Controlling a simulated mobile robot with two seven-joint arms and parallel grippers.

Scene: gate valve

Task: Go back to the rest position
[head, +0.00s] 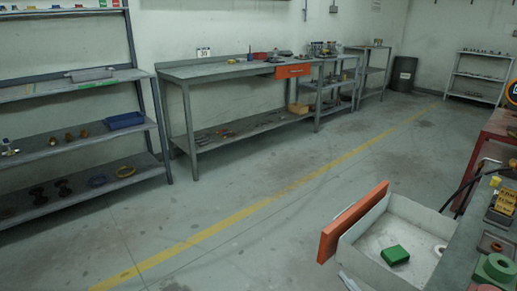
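At the lower right, an open grey drawer (372,238) with an orange front (352,221) sticks out from a workbench (460,262). A green block (395,255) lies in the drawer, and a pale ring-shaped part (440,250) lies near its right wall. No gate valve can be clearly identified.
A grey shelf rack (75,146) stands at the left, and a long bench (240,72) runs along the back wall. A dark bin (403,74) stands farther back. The floor (225,190) with its yellow line is clear. A red table (498,128) is at the right.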

